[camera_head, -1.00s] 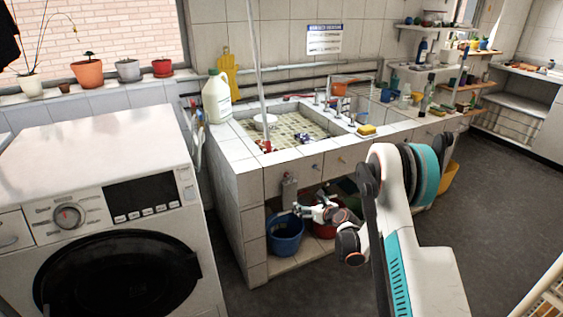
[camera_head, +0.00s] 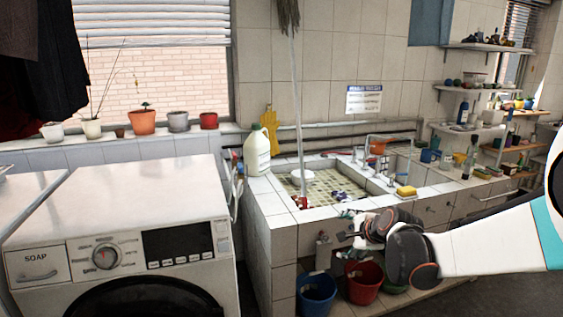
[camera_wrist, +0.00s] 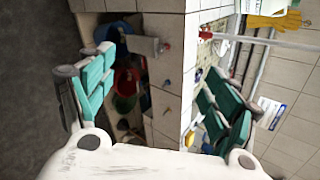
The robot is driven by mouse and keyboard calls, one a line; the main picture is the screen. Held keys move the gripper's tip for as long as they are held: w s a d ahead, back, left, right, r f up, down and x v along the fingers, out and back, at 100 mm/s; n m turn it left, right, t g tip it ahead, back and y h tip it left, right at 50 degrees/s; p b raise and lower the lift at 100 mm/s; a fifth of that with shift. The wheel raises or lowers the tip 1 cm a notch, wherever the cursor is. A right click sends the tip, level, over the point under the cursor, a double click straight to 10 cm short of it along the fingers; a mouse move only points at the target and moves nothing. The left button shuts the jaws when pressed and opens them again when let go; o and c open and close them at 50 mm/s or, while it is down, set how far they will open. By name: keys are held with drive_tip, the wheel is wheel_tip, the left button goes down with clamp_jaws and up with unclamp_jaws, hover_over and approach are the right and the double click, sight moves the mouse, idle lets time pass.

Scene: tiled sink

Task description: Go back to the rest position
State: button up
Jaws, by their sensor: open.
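My gripper (camera_head: 343,236) is in front of the tiled sink's front face, near the height of its upper edge. It is open and empty. In the wrist view its two teal-padded fingers (camera_wrist: 160,88) are spread wide, with the sink counter and the space under it showing between and beyond them. The tiled sink (camera_head: 272,208) stands at the middle, with a mesh-like basin floor. My arm reaches in from the right edge of the head view.
A washing machine (camera_head: 120,205) stands to the left. A white jug (camera_head: 257,150) and a yellow sponge (camera_head: 406,191) are on the sink counter. A blue bucket (camera_head: 318,290) and a red bucket (camera_head: 363,284) stand beneath. Potted plants line the windowsill (camera_head: 75,142).

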drive_tip(key=s+r+n+g+h, duration=0.1)
drive_tip(key=s+n, duration=0.7)
drive_tip(key=s, duration=0.9)
drive_tip(key=s+r+n+g+h, duration=0.1)
drive_tip(key=s+n, duration=0.8)
drive_tip(key=s, duration=0.9)
drive_tip(key=shift+d+r+n+g+h, duration=0.3)
drive_tip(key=shift+d+r+g+h, duration=0.25)
drive_tip(key=shift+r, duration=0.4)
